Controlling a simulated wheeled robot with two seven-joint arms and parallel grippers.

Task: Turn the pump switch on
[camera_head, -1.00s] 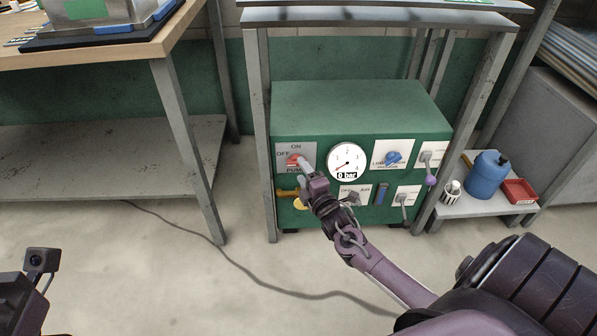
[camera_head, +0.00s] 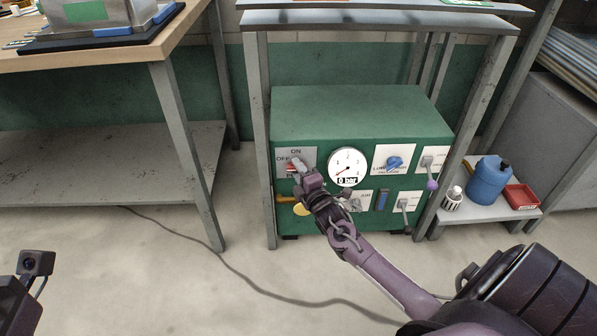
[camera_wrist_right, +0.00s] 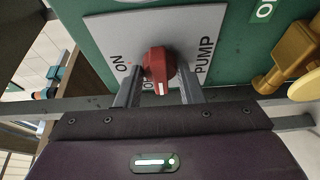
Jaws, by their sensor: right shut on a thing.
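The pump switch is a red knob (camera_wrist_right: 158,68) on a grey plate (camera_wrist_right: 215,35) marked ON, OFF and PUMP. Its white mark points at the OFF label. In the head view the plate (camera_head: 309,154) is at the upper left of the green panel's front, with the knob (camera_head: 291,168) partly covered by my right gripper (camera_head: 297,163). In the right wrist view my right gripper (camera_wrist_right: 158,92) has one finger on each side of the knob and is shut on it. My left gripper's fingers are out of view.
The green box (camera_head: 355,108) carries a gauge (camera_head: 347,167) reading 0 bar, a blue knob (camera_head: 394,163), several levers and a yellow handle (camera_head: 302,209). Frame legs flank it. A low shelf at right holds a blue jug (camera_head: 487,180) and red tray (camera_head: 521,196). A cable (camera_head: 262,288) crosses the floor.

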